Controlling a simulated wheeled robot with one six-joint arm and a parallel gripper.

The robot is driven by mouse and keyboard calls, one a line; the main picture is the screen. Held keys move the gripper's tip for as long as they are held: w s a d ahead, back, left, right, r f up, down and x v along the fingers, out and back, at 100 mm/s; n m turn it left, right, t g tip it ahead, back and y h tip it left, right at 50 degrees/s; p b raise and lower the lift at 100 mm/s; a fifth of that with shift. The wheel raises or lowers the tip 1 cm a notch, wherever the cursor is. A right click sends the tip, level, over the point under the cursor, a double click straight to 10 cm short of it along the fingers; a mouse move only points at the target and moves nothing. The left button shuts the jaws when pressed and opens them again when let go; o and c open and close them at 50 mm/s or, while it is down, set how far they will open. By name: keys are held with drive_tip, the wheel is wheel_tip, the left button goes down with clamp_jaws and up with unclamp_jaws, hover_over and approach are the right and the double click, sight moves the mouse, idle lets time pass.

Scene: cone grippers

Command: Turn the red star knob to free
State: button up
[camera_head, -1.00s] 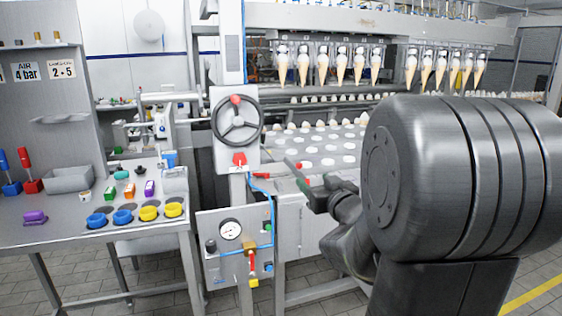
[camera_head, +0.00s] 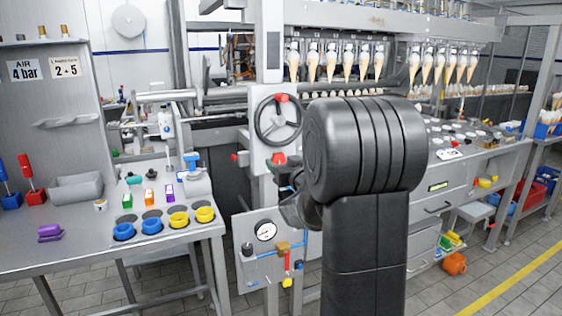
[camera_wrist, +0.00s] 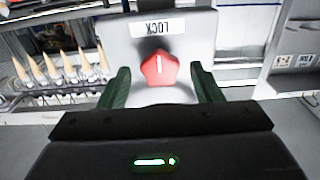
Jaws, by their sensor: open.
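The red star knob (camera_wrist: 159,69) sits on a pale grey panel (camera_wrist: 195,40) in the wrist view, with a white line on its face. The line points toward a label reading LOCK (camera_wrist: 153,27), which appears upside down. My gripper (camera_wrist: 163,88) is open, with its two dark green fingers to the left and right of the knob and apart from it. In the head view the red knob (camera_head: 279,158) shows under the black handwheel (camera_head: 278,120). My gripper (camera_head: 285,175) is close to it there, partly hidden by my arm. No FREE label is visible.
A gauge panel (camera_head: 250,255) with a red-handled valve (camera_head: 287,262) hangs below the knob. A workbench (camera_head: 90,252) with coloured rings stands at the left. The cone machine (camera_head: 440,180) lies behind and to the right.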

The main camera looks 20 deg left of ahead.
drive_tip(key=shift+w+a, duration=0.4)
drive_tip(key=shift+a, duration=0.1)
drive_tip(key=c, duration=1)
